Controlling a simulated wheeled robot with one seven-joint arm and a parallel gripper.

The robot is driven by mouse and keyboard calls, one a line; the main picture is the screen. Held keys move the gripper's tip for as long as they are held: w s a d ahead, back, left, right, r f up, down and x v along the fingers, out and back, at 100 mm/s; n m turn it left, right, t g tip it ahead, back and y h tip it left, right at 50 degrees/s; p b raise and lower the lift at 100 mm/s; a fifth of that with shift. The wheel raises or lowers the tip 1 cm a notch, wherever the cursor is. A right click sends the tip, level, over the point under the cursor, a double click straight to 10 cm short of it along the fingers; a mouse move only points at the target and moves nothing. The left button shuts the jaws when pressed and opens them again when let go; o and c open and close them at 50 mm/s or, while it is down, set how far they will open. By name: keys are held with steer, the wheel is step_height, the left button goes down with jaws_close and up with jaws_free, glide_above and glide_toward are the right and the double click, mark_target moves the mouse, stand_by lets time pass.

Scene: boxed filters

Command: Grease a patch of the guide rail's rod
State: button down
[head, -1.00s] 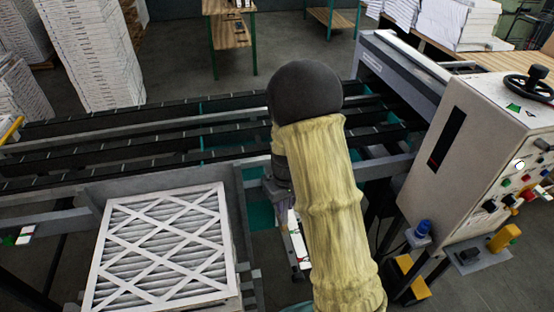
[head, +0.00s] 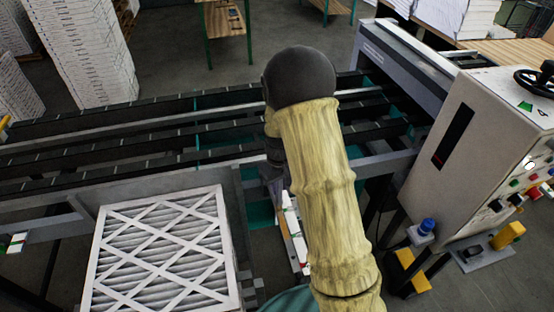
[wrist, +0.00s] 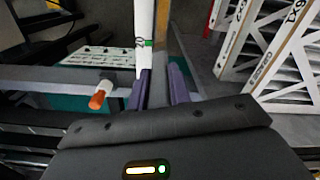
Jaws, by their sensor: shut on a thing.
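My gripper (wrist: 159,88) shows two dark purple fingers in the wrist view, shut on a narrow brown piece (wrist: 167,50) that runs away from between them. In the head view the gripper is largely hidden behind my arm; the brown piece (head: 283,215) shows just below it. A white bar with a green band (wrist: 145,30) lies alongside the brown piece, close to the left finger; in the head view this white bar (head: 294,228) slants down beside my arm. I cannot make out grease, nor tell which part is the guide rail's rod.
A white-framed pleated filter (head: 160,250) lies at the lower left. Dark conveyor rails (head: 120,130) cross behind. A control cabinet (head: 480,150) stands at the right. In the wrist view, an orange-tipped knob (wrist: 100,97) and a grey beam (wrist: 45,77) are left of the fingers.

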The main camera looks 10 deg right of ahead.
steer(key=shift+w, duration=0.3)
step_height(320, 180, up, 4)
steer(key=p, duration=0.2)
steer(key=shift+r+p, duration=0.1)
steer(key=shift+p, duration=0.25)
steer(key=shift+w+r+p, duration=0.25)
steer(key=shift+r+p, duration=0.3)
steer(key=shift+r, duration=0.1)
steer(key=shift+r+p, duration=0.9)
steer(key=shift+r, duration=0.4)
steer(key=shift+s, duration=0.1)
